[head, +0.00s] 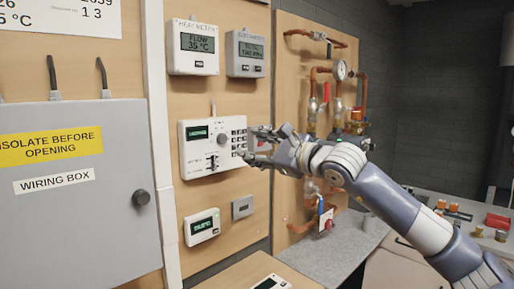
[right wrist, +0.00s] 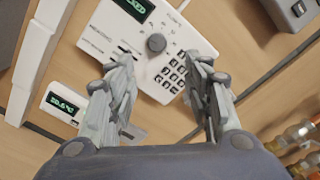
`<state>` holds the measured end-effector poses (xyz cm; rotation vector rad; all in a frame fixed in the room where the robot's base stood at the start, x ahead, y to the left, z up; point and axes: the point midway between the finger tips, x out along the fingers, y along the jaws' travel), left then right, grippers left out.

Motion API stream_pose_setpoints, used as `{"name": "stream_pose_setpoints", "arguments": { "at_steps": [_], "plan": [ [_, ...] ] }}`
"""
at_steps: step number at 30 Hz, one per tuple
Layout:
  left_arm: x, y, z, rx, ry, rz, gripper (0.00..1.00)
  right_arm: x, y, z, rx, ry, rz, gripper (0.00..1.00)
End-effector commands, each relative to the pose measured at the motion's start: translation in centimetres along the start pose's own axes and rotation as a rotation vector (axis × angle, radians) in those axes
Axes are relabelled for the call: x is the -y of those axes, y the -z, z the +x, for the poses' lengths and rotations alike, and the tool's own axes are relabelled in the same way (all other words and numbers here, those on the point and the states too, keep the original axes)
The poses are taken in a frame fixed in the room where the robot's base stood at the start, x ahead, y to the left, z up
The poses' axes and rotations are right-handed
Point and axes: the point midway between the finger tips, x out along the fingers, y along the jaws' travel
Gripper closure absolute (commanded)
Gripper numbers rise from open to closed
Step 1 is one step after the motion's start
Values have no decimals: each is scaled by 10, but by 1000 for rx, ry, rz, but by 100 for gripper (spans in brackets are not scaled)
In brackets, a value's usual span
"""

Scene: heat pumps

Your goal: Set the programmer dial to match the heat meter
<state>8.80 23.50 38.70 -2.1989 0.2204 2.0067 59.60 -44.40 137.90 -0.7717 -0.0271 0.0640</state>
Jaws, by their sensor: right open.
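The white programmer (head: 214,160) hangs on the wooden board with a lit green display, a keypad and a round grey dial (head: 222,138). In the right wrist view the dial (right wrist: 156,43) lies beyond and between my fingertips, apart from them. The heat meter (head: 192,47) is above the programmer and reads "FLOW 35°C". My right gripper (head: 250,143) is open and empty in front of the programmer's right side, covering part of its keypad. It also shows in the right wrist view (right wrist: 160,75). My left gripper is not in view.
A second meter (head: 247,54) hangs right of the heat meter. A small thermostat (head: 202,227) and a grey plate (head: 242,207) are below the programmer. A grey wiring box (head: 75,215) stands at left; copper pipes (head: 318,100) run at right.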

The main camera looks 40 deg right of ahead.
Motion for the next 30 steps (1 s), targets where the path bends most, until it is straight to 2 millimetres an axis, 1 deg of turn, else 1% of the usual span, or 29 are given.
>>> {"name": "stream_pose_setpoints", "arguments": {
  "at_steps": [3,10,30],
  "plan": [
    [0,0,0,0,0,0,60,-2,-1,-6,-1,-4,-6,54],
    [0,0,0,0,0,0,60,-4,-5,-10,4,-10,-8,54],
    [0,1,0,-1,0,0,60,-3,-6,-10,6,-9,-7,54]
  ]
}}
